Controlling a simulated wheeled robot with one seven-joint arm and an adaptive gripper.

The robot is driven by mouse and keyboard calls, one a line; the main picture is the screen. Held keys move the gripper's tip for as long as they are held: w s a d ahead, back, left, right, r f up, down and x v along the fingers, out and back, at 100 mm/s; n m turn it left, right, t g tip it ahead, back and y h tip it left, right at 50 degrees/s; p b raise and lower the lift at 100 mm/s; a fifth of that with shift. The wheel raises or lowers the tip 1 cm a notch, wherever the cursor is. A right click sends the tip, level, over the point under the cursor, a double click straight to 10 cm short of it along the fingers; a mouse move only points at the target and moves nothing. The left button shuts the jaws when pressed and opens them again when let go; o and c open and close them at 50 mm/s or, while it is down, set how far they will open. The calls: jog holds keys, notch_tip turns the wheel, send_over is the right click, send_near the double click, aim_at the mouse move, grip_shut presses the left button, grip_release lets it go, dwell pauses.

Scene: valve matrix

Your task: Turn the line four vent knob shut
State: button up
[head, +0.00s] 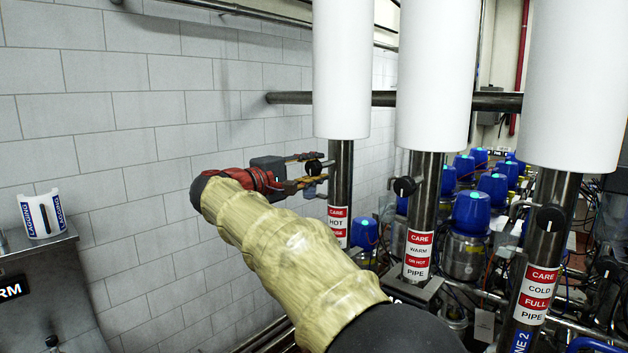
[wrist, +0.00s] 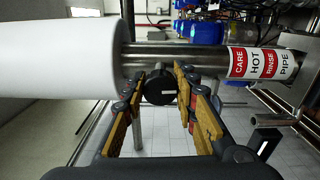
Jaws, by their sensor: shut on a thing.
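A round black knob (head: 313,168) sits on the leftmost steel pipe (head: 341,192), just under its white sleeve. My gripper (head: 320,168) reaches it from the left, with one finger above and one below. In the wrist view the knob (wrist: 160,88) lies between the two tan-padded fingers of my gripper (wrist: 167,74), which are shut on it. A short white mark on the knob face runs roughly along the pipe. The pipe's label (wrist: 264,63) reads CARE HOT RINSE PIPE. No line number is readable on this pipe.
Two more sleeved pipes stand to the right, with their own black knobs (head: 404,187) (head: 550,218). Several blue-capped valves (head: 473,211) crowd behind them. A tiled wall (head: 110,130) is on the left, and a metal cabinet (head: 45,290) stands at lower left.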

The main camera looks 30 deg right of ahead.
jog(key=shift+m+b, duration=0.4)
jog(key=shift+m, duration=0.1)
jog(key=o, duration=1.2)
jog(key=v, duration=1.2)
